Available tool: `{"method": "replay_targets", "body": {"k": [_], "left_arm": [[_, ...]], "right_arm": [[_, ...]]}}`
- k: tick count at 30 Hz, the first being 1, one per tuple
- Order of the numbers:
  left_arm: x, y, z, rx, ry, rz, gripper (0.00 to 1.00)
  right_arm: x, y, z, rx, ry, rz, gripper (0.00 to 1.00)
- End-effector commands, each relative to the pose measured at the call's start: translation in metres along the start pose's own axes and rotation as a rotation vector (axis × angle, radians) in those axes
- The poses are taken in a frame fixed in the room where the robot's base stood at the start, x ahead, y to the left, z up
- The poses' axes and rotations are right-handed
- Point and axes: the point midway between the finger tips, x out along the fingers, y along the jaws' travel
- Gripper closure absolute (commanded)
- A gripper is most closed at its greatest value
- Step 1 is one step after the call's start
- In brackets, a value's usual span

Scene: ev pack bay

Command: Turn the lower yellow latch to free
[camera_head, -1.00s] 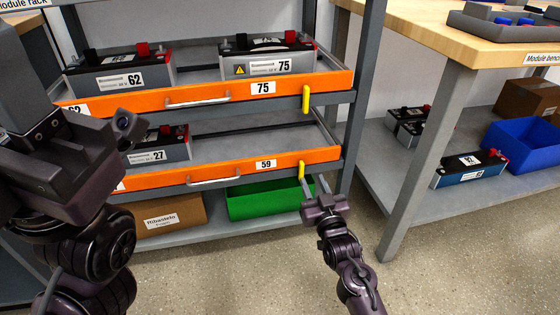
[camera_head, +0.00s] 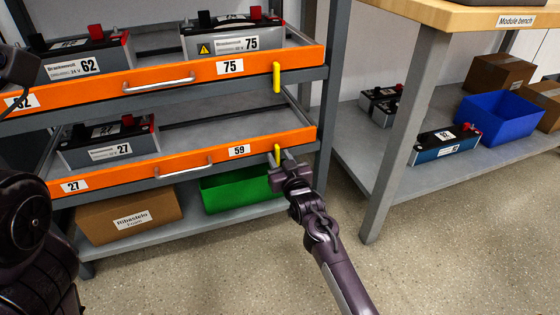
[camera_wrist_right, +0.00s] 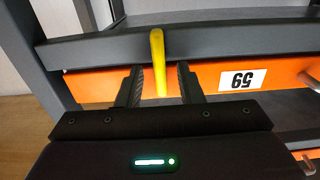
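The lower yellow latch (camera_head: 277,155) hangs upright at the right end of the lower orange drawer front (camera_head: 205,158), beside the 59 label. In the right wrist view the latch (camera_wrist_right: 158,60) stands between the two fingers of my right gripper (camera_wrist_right: 160,84), with a gap on each side. My right gripper (camera_head: 287,160) is open at the latch and partly covers its lower end in the head view. My left gripper is not in view; only dark parts of my left arm show at the left edge.
An upper yellow latch (camera_head: 277,77) hangs on the upper drawer front (camera_head: 170,83). Batteries 62, 75 and 27 stand in the drawers. A green bin (camera_head: 238,190) and a cardboard box (camera_head: 128,215) sit below. A grey rack post (camera_head: 333,90) stands right of the latches.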

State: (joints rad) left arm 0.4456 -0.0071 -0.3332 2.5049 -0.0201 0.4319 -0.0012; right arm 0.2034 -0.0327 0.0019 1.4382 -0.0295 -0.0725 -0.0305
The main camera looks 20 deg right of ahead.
Motion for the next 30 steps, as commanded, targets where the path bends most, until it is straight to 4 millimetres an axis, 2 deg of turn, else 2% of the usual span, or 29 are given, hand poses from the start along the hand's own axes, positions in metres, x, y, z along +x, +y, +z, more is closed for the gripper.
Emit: {"method": "replay_targets", "body": {"k": [3,10,22,30], "left_arm": [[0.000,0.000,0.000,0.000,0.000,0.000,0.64],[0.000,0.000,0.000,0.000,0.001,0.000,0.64],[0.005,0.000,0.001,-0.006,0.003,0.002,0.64],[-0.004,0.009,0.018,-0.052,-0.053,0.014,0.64]], "right_arm": [[0.000,0.000,0.000,0.000,0.000,0.000,0.69],[0.000,0.000,0.000,0.000,0.000,0.000,0.99],[0.000,-0.001,-0.002,-0.039,0.000,0.000,1.00],[0.000,-0.004,-0.004,-0.203,-0.002,-0.001,1.00]]}}
